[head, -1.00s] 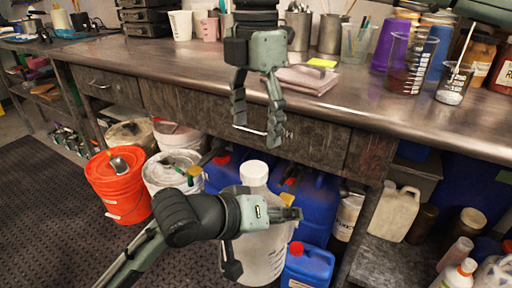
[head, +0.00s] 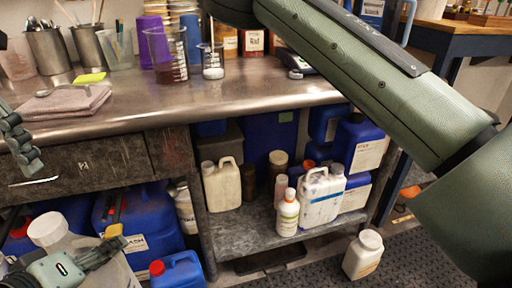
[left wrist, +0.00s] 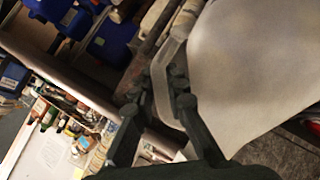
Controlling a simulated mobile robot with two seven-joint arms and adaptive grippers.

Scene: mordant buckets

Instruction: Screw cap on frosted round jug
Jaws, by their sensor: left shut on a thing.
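The frosted round jug (head: 88,252) is at the lower left of the head view, partly cut off by the frame. A white cap (head: 45,230) sits on its neck; I cannot tell how tightly. My left gripper (head: 90,258) is at the jug's side. In the left wrist view the jug (left wrist: 250,70) fills the upper right, and my left gripper (left wrist: 160,108) is shut on its translucent handle (left wrist: 164,85). Part of my right gripper (head: 20,140) shows at the left edge, above the jug and apart from it; its other finger is out of frame.
The bench (head: 150,110) overhangs the jug, with a folded cloth (head: 70,102) and beakers (head: 168,55) on top. Blue jugs (head: 140,225) stand close beside the frosted jug. A low shelf (head: 250,232) holds several bottles. A white bottle (head: 362,255) stands on the floor.

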